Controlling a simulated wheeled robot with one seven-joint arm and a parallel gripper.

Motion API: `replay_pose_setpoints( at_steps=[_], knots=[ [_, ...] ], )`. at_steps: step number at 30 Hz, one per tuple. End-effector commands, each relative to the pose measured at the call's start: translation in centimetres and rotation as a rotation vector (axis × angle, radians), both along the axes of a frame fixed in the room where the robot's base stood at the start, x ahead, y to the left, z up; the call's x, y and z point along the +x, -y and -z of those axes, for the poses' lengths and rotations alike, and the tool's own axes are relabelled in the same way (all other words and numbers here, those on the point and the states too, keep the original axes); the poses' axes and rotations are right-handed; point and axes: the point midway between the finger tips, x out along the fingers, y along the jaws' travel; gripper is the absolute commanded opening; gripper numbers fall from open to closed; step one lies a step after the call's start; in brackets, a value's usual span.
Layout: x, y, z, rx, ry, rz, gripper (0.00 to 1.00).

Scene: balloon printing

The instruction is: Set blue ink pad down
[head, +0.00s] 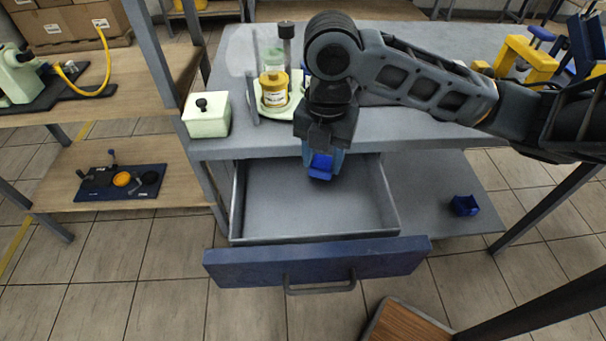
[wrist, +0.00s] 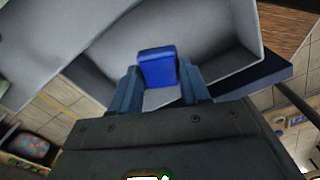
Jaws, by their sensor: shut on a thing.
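My gripper (head: 321,160) points down above the open drawer (head: 290,205). It is shut on the blue ink pad (head: 321,166), which hangs between the fingers. The pad's height above that floor is hard to tell.
The drawer's blue front (head: 318,263) is pulled out from the grey table (head: 250,147). A white lidded box (head: 207,117) and a yellow-labelled jar (head: 274,91) stand on the table. A small blue bin (head: 465,206) sits on the lower shelf at right.

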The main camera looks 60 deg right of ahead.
Motion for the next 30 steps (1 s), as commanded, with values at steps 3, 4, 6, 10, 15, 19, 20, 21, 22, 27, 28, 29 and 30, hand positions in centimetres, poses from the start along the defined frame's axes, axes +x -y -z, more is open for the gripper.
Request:
replay_pose_setpoints(
  at_steps=[3,4,6,10,15,19,20,21,22,27,28,29,30],
  knots=[
    [-1.6,1.1,1.0,0.007,-0.002,0.179,0.24],
    [-1.9,1.3,1.2,0.007,-0.001,0.216,0.24],
    [-2.5,1.7,1.7,0.005,-0.001,0.287,0.24],
    [-3.1,2.1,2.3,0.002,-0.001,0.367,0.24],
    [-3.3,2.2,4.3,0.002,-0.003,0.397,0.24],
    [-3.3,2.2,6.8,0.001,-0.004,0.396,0.24],
    [-3.3,2.2,7.2,0.001,-0.003,0.396,0.24],
    [-3.3,2.1,7.7,0.002,-0.003,0.394,0.24],
    [-3.3,2.2,8.1,0.001,-0.003,0.394,0.24],
    [-3.2,2.2,9.1,0.001,-0.002,0.392,0.24],
    [-3.2,2.2,9.4,0.001,-0.002,0.392,0.24],
    [-3.3,2.2,9.7,0.001,-0.003,0.392,0.24],
    [-3.3,2.2,10.2,0.001,-0.003,0.393,0.24]
  ],
)
